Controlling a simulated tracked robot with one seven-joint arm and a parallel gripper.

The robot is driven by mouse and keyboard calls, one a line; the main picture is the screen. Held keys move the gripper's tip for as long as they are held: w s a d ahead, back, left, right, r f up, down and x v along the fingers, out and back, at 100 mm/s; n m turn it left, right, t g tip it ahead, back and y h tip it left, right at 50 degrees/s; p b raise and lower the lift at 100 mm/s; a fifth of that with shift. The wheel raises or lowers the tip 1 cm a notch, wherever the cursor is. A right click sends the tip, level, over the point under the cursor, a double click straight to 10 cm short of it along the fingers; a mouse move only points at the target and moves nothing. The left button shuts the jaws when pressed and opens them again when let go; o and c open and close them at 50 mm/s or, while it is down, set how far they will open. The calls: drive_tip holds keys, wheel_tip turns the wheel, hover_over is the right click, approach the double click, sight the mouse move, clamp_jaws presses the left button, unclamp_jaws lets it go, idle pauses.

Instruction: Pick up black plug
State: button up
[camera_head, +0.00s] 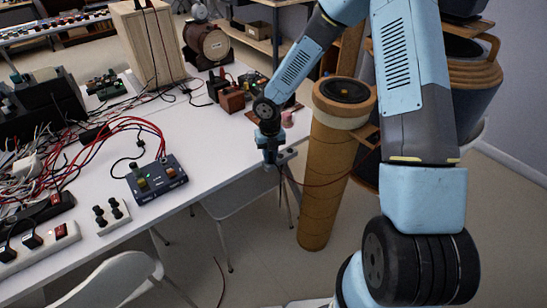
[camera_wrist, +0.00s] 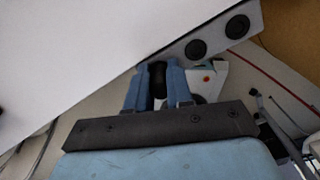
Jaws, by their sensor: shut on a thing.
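My gripper (camera_head: 270,158) is at the right edge of the white table, beside a grey panel (camera_head: 288,154). In the wrist view its two blue fingers (camera_wrist: 155,88) are closed around a small black piece, which looks like the black plug (camera_wrist: 157,74). Most of the plug is hidden between the fingers. The grey panel (camera_wrist: 215,38) has two round black sockets, close to the fingers. I cannot tell whether the plug touches the panel. In the head view the plug cannot be made out.
A white block with black plugs (camera_head: 112,214), a power strip (camera_head: 40,245) and a dark switch box (camera_head: 157,178) sit on the table (camera_head: 215,145) at left. Red cables (camera_head: 110,130) tangle there. A brown cylinder (camera_head: 325,185) stands close right of my gripper.

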sight(271, 152)
clamp_jaws()
drive_tip(key=shift+r, duration=0.5)
drive_tip(key=r, duration=0.2)
drive_tip(key=shift+s+r, duration=0.2)
drive_tip(key=shift+r, duration=0.15)
drive_tip(key=s+d+r, duration=0.1)
drive_tip(key=s+r, duration=0.8)
drive_tip(key=s, duration=0.4)
drive_tip(key=shift+s+d+r, duration=0.15)
drive_tip(key=shift+s+d, duration=0.05)
drive_tip(key=shift+s, duration=0.1)
